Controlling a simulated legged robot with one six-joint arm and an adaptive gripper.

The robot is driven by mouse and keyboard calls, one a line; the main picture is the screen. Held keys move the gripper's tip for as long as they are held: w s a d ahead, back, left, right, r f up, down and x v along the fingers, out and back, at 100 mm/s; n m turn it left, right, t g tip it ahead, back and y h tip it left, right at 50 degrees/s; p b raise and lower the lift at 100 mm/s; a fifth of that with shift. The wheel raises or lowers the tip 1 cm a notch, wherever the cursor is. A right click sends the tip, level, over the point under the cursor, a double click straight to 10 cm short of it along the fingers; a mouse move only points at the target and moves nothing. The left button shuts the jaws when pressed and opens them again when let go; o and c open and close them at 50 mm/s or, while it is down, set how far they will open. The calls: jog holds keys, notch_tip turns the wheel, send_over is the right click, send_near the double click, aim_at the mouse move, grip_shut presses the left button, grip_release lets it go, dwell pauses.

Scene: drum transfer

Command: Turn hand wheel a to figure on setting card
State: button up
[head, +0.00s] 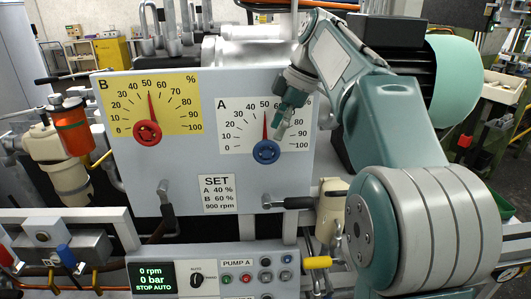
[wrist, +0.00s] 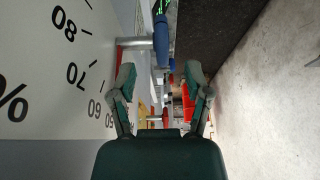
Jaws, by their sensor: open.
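Hand wheel A (head: 266,152) is blue, below a white dial marked A (head: 236,128), its red pointer straight up at about 50. In the wrist view a blue wheel (wrist: 161,40), apparently A, stands edge-on on a metal stem, just beyond the fingertips. The setting card (head: 217,194) reads A 40 %, B 60 %, 900 rpm. My gripper (head: 279,131) is in front of the dial, just above and right of wheel A, partly hiding the right-hand scale. In the wrist view my gripper (wrist: 160,80) has its fingers apart with nothing held between them.
Red hand wheel B (head: 147,132) sits left under a yellow dial, pointer near 50. Black-handled levers (head: 289,203) stick out below the panel. A pump box (head: 238,278) with buttons and a display reading 0 rpm, 0 bar is lower down.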

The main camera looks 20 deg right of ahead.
aim_at(259, 162)
jog(key=x, duration=0.5)
jog(key=shift+a+f, duration=0.2)
jog(key=shift+a, duration=0.35)
jog(key=shift+w+f, duration=0.1)
jog(key=shift+f, duration=0.55)
jog(key=shift+d, duration=0.1)
grip_shut()
